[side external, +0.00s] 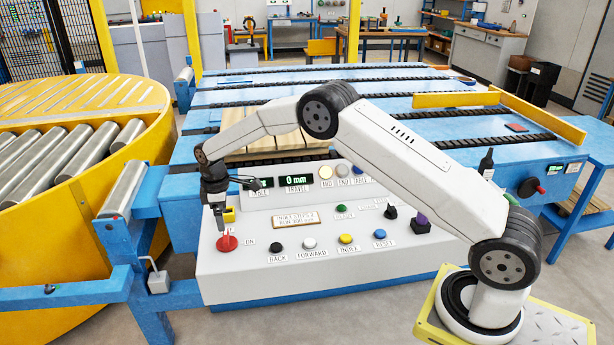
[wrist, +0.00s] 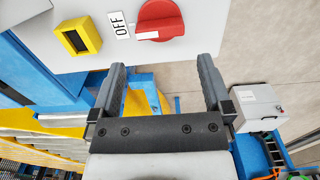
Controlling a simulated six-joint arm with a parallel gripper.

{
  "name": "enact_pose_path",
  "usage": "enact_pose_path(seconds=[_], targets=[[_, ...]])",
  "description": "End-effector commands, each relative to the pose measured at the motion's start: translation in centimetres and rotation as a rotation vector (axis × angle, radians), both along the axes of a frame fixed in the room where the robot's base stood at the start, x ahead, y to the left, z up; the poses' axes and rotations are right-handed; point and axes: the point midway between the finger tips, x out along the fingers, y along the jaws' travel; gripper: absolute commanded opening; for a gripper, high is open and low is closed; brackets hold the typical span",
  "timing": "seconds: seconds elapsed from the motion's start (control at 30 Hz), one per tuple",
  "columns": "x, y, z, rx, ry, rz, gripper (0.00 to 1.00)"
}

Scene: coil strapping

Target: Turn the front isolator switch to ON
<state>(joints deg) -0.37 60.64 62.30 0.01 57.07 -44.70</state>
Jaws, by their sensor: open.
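The front isolator switch (side external: 227,243) is a red rotary knob at the left front of the white control panel, with an ON label (side external: 249,243) to its right. In the side view my gripper (side external: 220,212) points down just above the knob; contact cannot be told.
A yellow-framed piece (wrist: 76,38) stands close to the switch. Black, white, yellow and blue buttons (side external: 310,243) line the panel's front to the right. A purple knob (side external: 421,220) sits farther right. A yellow roller turntable (side external: 80,130) stands left of the panel.

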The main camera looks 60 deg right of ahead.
Motion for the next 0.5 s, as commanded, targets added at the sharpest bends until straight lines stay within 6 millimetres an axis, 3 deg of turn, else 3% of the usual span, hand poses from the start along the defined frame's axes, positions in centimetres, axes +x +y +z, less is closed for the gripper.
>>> enact_pose_path(seconds=[0.5], targets=[[-0.1,0.0,-5.7,0.001,0.002,0.000,1.00]])
